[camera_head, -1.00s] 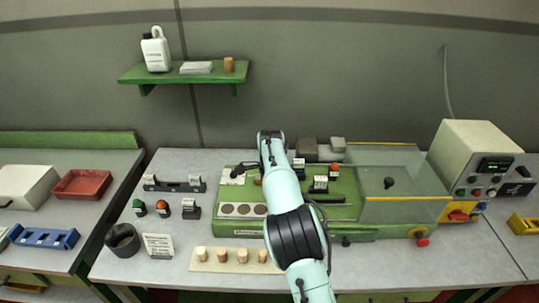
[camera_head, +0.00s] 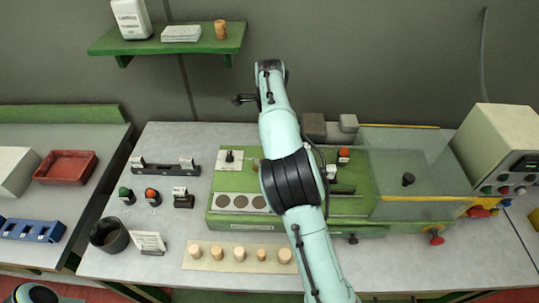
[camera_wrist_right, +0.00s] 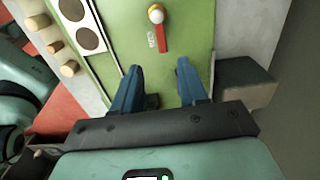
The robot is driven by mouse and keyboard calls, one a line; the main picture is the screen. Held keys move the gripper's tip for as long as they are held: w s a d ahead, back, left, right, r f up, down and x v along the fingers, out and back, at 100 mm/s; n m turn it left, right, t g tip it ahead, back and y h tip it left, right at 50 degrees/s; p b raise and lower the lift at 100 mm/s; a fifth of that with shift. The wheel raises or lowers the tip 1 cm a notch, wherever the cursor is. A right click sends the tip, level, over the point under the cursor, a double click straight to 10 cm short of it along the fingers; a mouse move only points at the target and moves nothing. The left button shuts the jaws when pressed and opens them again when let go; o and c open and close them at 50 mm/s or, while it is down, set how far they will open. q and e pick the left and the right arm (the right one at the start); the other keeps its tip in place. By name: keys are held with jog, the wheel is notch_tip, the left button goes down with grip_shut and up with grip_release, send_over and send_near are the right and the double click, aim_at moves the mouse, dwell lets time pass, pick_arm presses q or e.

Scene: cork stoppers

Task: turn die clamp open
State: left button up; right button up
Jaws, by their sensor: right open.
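A red lever with a pale ball end (camera_wrist_right: 157,24) stands on the green machine bed (camera_wrist_right: 118,22). I take it to be the die clamp handle. The ball points to the top of the right wrist view, with a small white label beside it. My right gripper (camera_wrist_right: 158,72) is open and empty, its blue fingers short of the lever and not touching it. My right arm covers the middle of the bed there, and the lever is mostly hidden. My left gripper is out of view.
A black knob (camera_head: 230,156) stands on a white plate at the bed's left end. A clear guard (camera_head: 408,165) covers the right side. A dark grey box (camera_head: 313,125) stands behind. Several corks (camera_head: 239,254) line the front.

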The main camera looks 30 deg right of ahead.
notch_tip(320, 180, down, 10)
jog(key=shift+w+d+r, duration=0.1)
jog(key=shift+w+r, duration=0.05)
jog(key=shift+r, duration=0.1)
grip_shut()
